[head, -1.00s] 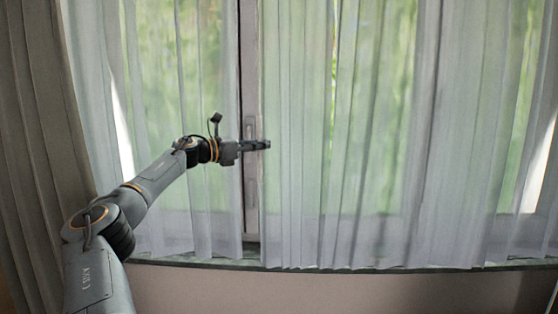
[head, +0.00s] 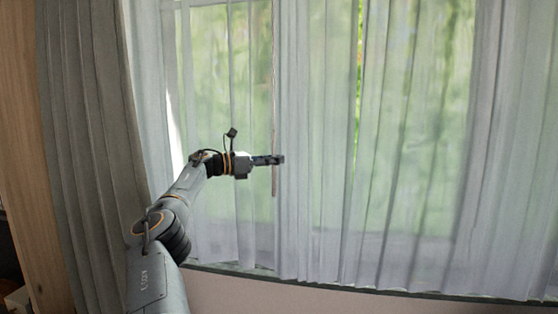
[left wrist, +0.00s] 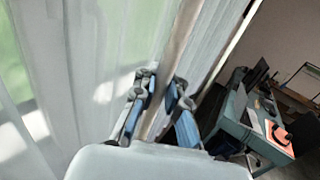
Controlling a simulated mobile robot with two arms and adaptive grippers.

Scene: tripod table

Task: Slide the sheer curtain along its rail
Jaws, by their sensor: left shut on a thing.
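The sheer curtain (head: 330,215) is a pale, see-through cloth in long folds in front of a bright window. Its near-vertical left edge lies by my left gripper (head: 281,159). The fingers are shut on this edge, with the arm reaching in from the left. A second sheer panel (head: 215,225) hangs to the left, behind my arm, close against that edge. The rail is out of view. My right gripper is not in view.
A thick grey drape (head: 85,150) hangs at the left beside a wooden panel (head: 22,150). A window ledge (head: 400,292) runs below the curtains. In the left wrist view, a desk (left wrist: 232,112) with items on it stands off to the right.

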